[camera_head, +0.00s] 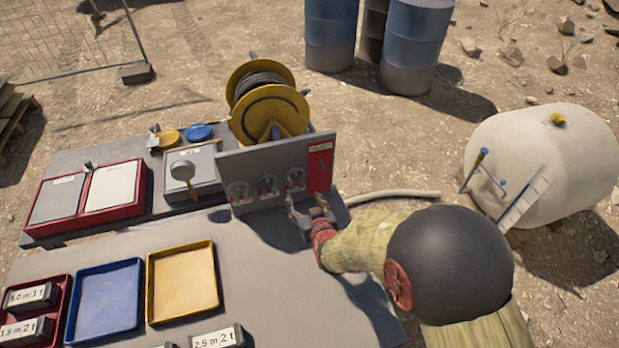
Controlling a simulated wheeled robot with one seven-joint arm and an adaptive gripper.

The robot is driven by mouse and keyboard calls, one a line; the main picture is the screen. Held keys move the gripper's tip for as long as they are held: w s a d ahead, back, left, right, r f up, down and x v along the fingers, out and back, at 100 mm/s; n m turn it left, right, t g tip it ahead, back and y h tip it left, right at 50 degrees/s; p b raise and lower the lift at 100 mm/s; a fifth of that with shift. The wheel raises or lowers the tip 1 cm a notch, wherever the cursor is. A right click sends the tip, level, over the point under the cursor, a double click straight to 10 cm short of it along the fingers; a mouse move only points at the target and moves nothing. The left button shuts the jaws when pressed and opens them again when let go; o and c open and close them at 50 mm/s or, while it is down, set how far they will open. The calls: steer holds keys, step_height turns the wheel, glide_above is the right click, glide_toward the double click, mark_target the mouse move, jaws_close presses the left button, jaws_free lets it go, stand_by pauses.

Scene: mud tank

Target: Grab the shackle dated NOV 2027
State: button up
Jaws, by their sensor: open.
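Three shackles hang in a row on the front of an upright grey panel (262,155): a left shackle (238,192), a middle shackle (267,184) and a right shackle (295,178). Any date markings on them are too small to read, so I cannot tell which one is dated NOV 2027. My gripper (306,206) is open and empty, just in front of and below the right shackle, near the panel's right end. I cannot tell whether it touches anything.
A red placard (320,158) is on the panel's right end. A yellow cable reel (268,100) stands behind the panel. Blue (105,300) and yellow (183,281) trays and labelled weights lie on the grey table (275,300) at left. The table's middle is clear.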

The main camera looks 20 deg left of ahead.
mark_target(296, 185)
steer(key=shift+a+r+b+x, duration=0.15)
steer(key=shift+r+b+x, duration=0.05)
steer(key=shift+x, duration=1.1)
steer(key=shift+a+r+b+x, duration=0.1)
steer(key=shift+r+b+x, duration=0.15)
steer(key=shift+x, duration=1.05)
steer(key=shift+a+r+b+x, duration=0.15)
steer(key=shift+r+b+x, duration=0.05)
steer(key=shift+x, duration=1.1)
steer(key=shift+r, duration=0.1)
steer(key=shift+c, duration=0.9)
steer(key=c, duration=0.9)
